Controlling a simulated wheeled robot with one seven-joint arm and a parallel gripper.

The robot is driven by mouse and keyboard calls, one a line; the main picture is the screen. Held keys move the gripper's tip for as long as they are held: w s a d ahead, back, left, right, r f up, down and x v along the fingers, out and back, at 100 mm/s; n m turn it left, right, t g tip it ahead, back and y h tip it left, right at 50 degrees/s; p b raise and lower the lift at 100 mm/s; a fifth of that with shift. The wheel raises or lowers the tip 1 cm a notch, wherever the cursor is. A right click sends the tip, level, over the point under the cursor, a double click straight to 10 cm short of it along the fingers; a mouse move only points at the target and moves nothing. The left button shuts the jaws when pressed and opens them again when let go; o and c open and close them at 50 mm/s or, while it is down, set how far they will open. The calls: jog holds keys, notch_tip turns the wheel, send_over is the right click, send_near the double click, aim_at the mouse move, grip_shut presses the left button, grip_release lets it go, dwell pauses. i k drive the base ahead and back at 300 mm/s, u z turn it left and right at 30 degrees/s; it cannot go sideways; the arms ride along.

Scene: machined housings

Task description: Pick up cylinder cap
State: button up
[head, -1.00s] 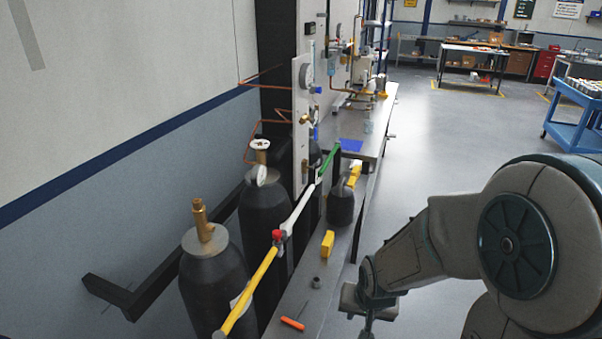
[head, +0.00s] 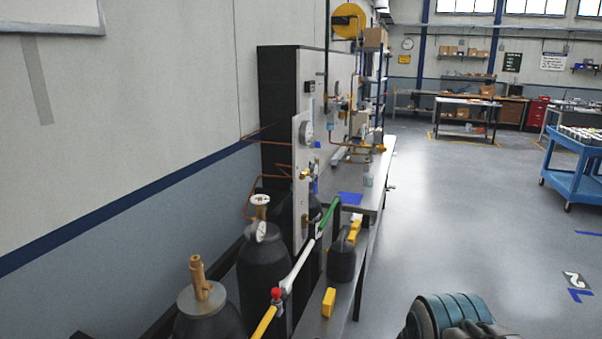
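A dark rounded object (head: 341,258) with a narrower top stands upright on the narrow bench; it may be the cylinder cap, but I cannot tell for sure. Two dark gas cylinders stand left of the bench: a near one (head: 208,322) with a bare brass valve (head: 199,277), and one behind it (head: 265,272) with a white handwheel (head: 260,199) and a round gauge. Neither has a cap over its valve. My gripper is out of view; only a part of my arm shows at the bottom right.
A yellow block (head: 329,302) lies on the narrow bench (head: 343,311). A yellow, white and green bar (head: 299,265) runs along its left side. A longer grey table (head: 376,187) stands behind. A blue cart (head: 577,165) is at the right. The floor between is open.

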aim_at(341, 255)
jog(key=z, duration=0.85)
jog(key=i, duration=3.2)
jog(key=u, duration=3.7)
